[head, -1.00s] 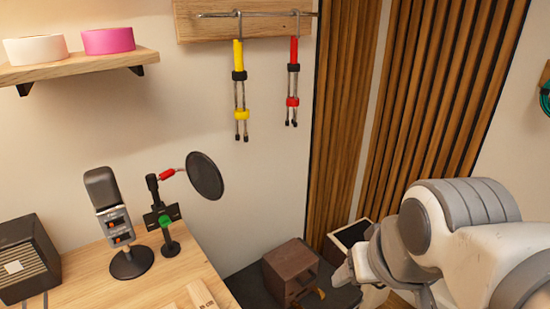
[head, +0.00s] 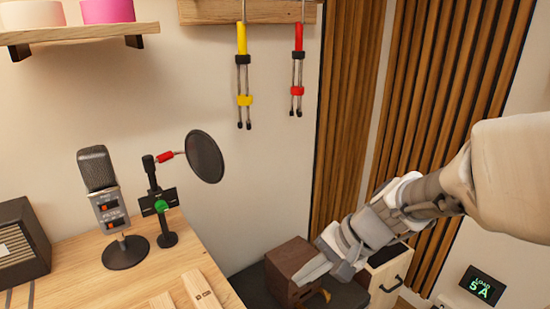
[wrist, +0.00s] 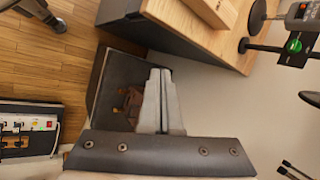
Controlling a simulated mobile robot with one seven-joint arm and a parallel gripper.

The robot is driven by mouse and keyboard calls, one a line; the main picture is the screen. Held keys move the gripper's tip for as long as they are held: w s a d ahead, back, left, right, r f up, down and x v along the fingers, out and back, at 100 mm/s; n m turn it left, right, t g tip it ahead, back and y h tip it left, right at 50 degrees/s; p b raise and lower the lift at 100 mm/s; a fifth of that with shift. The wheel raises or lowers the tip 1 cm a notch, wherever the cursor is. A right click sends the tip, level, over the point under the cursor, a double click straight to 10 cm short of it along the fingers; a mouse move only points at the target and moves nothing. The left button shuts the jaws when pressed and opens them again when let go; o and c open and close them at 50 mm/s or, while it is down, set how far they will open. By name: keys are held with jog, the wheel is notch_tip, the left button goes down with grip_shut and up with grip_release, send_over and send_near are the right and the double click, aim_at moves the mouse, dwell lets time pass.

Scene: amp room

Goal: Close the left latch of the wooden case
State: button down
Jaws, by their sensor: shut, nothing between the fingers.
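A dark brown wooden case (head: 287,254) sits on a dark low surface beyond the desk in the head view. A small yellowish-brown fitting (head: 326,295) shows low by its front; I cannot tell whether it is a latch. My gripper (head: 300,277) is shut and empty, its fingers pointing left across the case's right side and hiding part of its front. In the wrist view, the shut fingers (wrist: 160,73) overlap a small brown part (wrist: 130,104), probably of the case. Whether they touch it is unclear. The left latch cannot be made out.
A wooden desk (head: 115,291) holds a microphone (head: 104,205), a round pop filter (head: 205,156) and a dark speaker (head: 20,243). Slatted panels (head: 345,125) line the wall behind.

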jog(key=w+d+f+m+t+y+b, duration=0.2)
jog(key=w+f+m+b, duration=0.3)
jog(key=f, duration=0.6)
jog(key=w+d+f+m+t+y+b, duration=0.1)
jog(key=w+d+f+m+t+b, duration=0.15)
jog(key=w+f+m, duration=0.75)
jog(key=d+f+m+t+h+b, duration=0.1)
jog(key=d+f+m+b, duration=0.1)
jog(key=f, duration=1)
jog(key=s+d+f+m+t+h+b, duration=0.1)
jog(key=d+f+m, duration=0.4)
jog(key=f, duration=0.8)
jog(key=d+h+b, duration=0.1)
jog(key=b, duration=0.1)
jog(key=shift+s+f+b, duration=0.15)
jog(key=shift+b, duration=0.15)
jog(key=shift+f, duration=0.1)
jog(key=b+x, duration=0.3)
jog(key=x, duration=0.6)
jog(key=shift+w+a+f, duration=0.1)
jog(key=shift+w+a, duration=0.05)
jog(key=shift+w, duration=0.3)
